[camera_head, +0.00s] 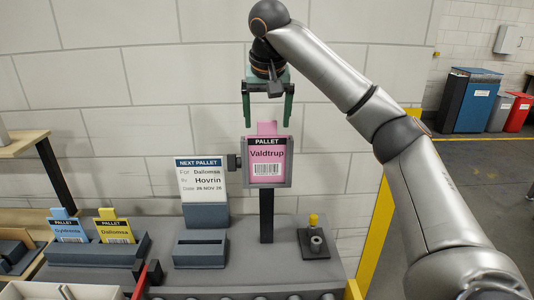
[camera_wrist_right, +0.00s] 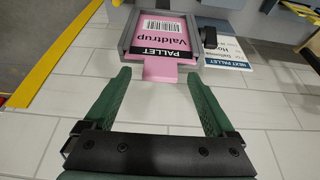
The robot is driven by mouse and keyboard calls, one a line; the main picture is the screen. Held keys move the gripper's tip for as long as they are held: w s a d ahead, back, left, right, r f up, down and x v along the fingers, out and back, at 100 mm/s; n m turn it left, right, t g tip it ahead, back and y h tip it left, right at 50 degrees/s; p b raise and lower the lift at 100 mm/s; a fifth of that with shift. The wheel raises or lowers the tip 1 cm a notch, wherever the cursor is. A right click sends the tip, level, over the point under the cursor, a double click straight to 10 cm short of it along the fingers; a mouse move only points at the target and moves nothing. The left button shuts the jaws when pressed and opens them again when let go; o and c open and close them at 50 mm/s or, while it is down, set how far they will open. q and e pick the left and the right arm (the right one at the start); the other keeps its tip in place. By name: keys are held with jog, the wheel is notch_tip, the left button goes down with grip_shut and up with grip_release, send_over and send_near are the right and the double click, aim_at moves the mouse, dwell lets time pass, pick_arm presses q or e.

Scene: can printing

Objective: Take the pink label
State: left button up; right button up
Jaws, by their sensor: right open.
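The pink label (camera_head: 266,154) reads "PALLET Valdtrup" and has a barcode. It sits upright in a grey frame on a dark post, with its pink tab (camera_head: 267,128) sticking up above the frame. My right gripper (camera_head: 268,122) is open, with green fingers pointing down on either side of and just above the tab. In the right wrist view the pink label (camera_wrist_right: 161,32) shows upside down, and my open right gripper (camera_wrist_right: 161,78) has its fingertips apart on both sides of the tab. My left gripper is not in view.
A blue label (camera_head: 68,229) and a yellow label (camera_head: 115,230) stand in a dark holder at the left. A white "NEXT PALLET" sign (camera_head: 202,182) stands behind an empty slotted block (camera_head: 200,249). A small yellow-topped device (camera_head: 314,238) stands right of the post.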

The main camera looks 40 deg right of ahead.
jog(key=shift+x, duration=0.85)
grip_shut()
dwell(0.4)
